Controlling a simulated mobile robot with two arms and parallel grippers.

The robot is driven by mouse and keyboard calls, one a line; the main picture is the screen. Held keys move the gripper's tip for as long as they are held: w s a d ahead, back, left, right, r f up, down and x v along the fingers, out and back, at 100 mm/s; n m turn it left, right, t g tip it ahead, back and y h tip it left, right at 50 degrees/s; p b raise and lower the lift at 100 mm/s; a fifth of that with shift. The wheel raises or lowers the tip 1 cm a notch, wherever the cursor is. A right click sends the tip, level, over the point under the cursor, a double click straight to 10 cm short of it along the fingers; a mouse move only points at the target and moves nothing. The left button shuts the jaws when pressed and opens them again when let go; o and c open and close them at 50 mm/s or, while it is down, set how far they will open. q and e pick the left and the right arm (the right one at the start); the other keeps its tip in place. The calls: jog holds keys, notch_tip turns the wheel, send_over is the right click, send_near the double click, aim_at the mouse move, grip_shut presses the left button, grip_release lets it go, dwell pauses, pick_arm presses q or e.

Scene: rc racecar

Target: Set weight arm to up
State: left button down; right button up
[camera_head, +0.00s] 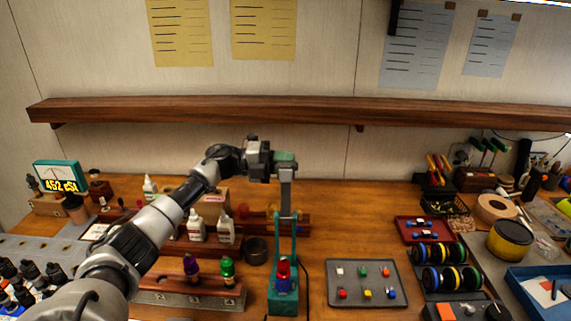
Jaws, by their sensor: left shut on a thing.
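A teal stand (284,301) with a red knob-like part (283,267) on it is on the bench near the middle. Its grey weight arm (286,195) points straight up, with a teal end piece (284,156) at the top. My left gripper (277,160) reaches in from the left and is shut at the arm's top end. The fingers are small here and partly merge with the arm's top. My right gripper is not in view.
A grey tray (367,296) with small coloured pieces lies right of the stand. Dumbbell-like wheel sets (447,278) stand farther right. A wooden shelf (300,112) spans the wall behind.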

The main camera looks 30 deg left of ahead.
pick_arm(q)
jog(key=shift+f, duration=0.3)
jog(key=c, duration=1.4)
grip_release()
jog(key=shift+o, duration=1.2)
jog(key=shift+w+a, duration=0.1)
jog(key=shift+a, duration=0.05)
jog(key=shift+a, duration=0.1)
jog(key=b+v, duration=0.4)
jog(key=v, duration=0.6)
jog(key=shift+a, duration=0.25)
